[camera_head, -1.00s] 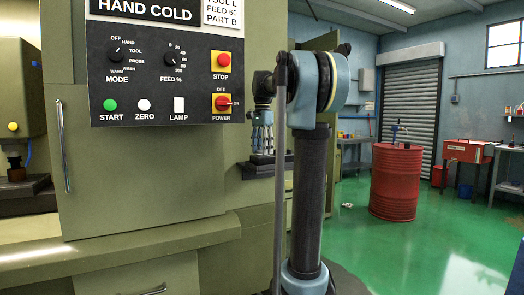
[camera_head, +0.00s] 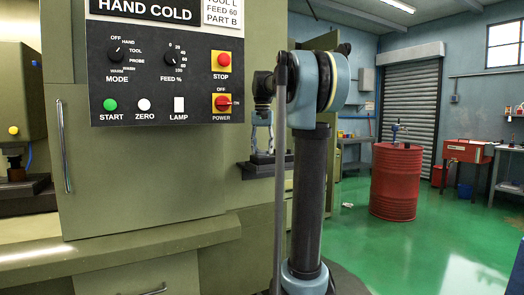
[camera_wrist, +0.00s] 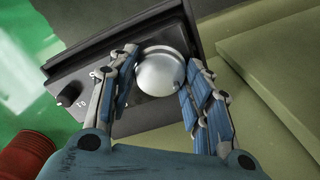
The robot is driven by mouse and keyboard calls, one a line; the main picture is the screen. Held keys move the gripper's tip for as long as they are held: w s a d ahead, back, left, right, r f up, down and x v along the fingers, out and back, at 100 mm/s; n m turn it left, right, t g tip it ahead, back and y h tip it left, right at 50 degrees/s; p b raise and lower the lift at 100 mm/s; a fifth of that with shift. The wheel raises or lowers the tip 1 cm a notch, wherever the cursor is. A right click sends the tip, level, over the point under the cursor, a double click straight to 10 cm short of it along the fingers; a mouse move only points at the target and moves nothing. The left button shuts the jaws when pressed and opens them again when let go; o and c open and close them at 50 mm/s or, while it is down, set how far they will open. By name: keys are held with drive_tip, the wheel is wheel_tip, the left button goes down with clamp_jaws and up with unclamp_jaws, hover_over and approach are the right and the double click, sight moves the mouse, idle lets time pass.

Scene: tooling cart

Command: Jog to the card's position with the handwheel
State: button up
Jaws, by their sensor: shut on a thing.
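My gripper (camera_wrist: 162,64) has its fingers on both sides of a round, domed silver handwheel (camera_wrist: 159,76) and is shut on it. The handwheel sits on a dark box (camera_wrist: 143,119) with a small black knob (camera_wrist: 68,95) at its left; that knob's lettering is too small to read. In the head view my gripper (camera_head: 262,150) points down beside the machine, over a dark ledge (camera_head: 247,172); the handwheel is hard to make out there. A white card (camera_head: 222,13) on the panel reads FEED 60, PART B, with its top line cut off.
The black control panel (camera_head: 147,80) has MODE (camera_head: 115,55) and FEED % (camera_head: 171,58) dials, a red STOP button (camera_head: 222,60) and a POWER switch (camera_head: 222,102). A red barrel (camera_head: 396,182) stands away on open green floor.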

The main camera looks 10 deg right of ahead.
sight(262, 150)
drive_tip(key=shift+n, duration=1)
drive_tip(key=o, duration=1.1)
drive_tip(key=shift+c, duration=0.2)
wheel_tip(262, 150, up, 12)
